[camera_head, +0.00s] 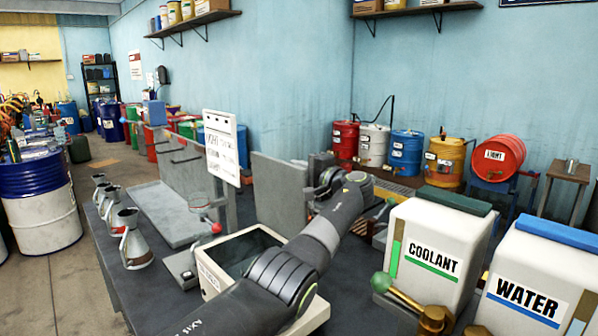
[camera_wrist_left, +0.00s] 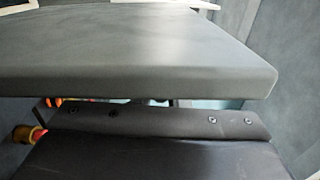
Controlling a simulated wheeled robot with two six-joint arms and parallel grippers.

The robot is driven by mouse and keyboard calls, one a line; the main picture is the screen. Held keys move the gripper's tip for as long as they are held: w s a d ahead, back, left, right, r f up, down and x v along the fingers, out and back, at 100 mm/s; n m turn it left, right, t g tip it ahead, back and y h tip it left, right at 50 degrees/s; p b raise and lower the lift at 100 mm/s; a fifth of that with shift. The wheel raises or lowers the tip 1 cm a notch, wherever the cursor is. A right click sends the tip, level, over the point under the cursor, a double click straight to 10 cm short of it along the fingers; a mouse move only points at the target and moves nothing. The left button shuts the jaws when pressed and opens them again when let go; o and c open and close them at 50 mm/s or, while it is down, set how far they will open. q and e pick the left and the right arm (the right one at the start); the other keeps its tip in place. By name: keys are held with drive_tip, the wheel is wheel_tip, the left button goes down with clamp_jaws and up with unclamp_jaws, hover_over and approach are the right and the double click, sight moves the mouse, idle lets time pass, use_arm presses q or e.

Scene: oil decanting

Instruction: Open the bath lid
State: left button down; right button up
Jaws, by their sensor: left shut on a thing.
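A grey panel (camera_head: 279,193), which I take for the bath lid, stands steeply upright behind my left arm in the head view. My left gripper (camera_head: 318,168) is at its upper right side, largely hidden by my own wrist, and is shut on it. In the left wrist view a thick grey slab (camera_wrist_left: 140,55), apparently the same lid, crosses the picture close up. A dark plate with screws (camera_wrist_left: 150,120) lies just below it. The fingertips do not show clearly. The bath under the lid is mostly hidden by my arm. My right gripper is not in view.
A cream open-topped box (camera_head: 228,262) stands under my forearm. White COOLANT (camera_head: 438,250) and WATER (camera_head: 530,285) tanks stand close on the right. Metal jugs (camera_head: 133,240) line the bench's left edge. A white sign (camera_head: 221,146) stands left of the panel.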

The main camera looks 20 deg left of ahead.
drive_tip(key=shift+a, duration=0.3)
use_arm(q)
drive_tip(key=c, duration=1.4)
unclamp_jaws()
drive_tip(key=shift+a, duration=0.1)
drive_tip(key=shift+c, duration=0.2)
